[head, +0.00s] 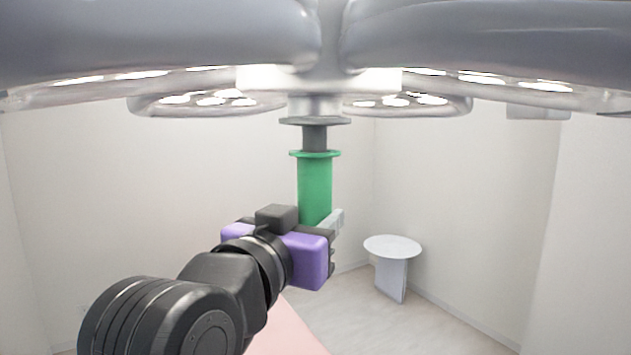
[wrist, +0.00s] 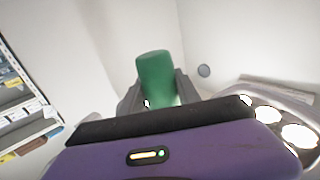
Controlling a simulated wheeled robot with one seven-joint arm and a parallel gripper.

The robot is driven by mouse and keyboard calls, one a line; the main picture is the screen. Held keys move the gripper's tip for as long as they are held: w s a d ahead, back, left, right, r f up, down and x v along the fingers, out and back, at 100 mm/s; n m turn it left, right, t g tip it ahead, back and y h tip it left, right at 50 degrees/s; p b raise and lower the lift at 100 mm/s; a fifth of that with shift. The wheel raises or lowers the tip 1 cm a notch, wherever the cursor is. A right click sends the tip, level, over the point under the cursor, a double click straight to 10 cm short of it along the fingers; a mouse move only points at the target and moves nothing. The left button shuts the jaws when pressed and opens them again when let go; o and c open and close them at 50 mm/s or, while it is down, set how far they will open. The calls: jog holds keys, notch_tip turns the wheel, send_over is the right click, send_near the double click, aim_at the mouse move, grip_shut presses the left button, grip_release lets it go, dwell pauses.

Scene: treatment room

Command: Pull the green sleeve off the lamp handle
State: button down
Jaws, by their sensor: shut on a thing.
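The green sleeve (head: 315,190) hangs upright under the lamp, with a flange at its top. A grey stretch of the lamp handle (head: 314,138) shows between that flange and the grey disc under the lamp. The rest of the handle is hidden. My gripper (head: 334,222) comes from the lower left and is shut on the lower part of the sleeve. In the wrist view the sleeve's rounded end (wrist: 155,78) stands between my two fingers (wrist: 158,100). The sleeve's lower end is hidden behind my gripper in the head view.
The surgical lamp (head: 320,78) with several lit heads spreads across the top, close above the sleeve. A small round white table (head: 392,246) stands on the floor at the right. A pink surface (head: 297,325) lies below my arm. A shelf (wrist: 20,110) shows at the left of the wrist view.

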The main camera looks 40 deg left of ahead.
jog(key=shift+f, duration=0.15)
jog(key=shift+f+b, duration=1.7)
jog(key=shift+f, duration=0.6)
jog(key=shift+f, duration=0.1)
notch_tip(320, 180, down, 7)
jog(key=b, duration=0.5)
jog(key=shift+f, duration=0.2)
dwell(0.4)
jog(key=v, duration=1)
jog(key=shift+b, duration=0.3)
dwell(0.6)
dwell(0.5)
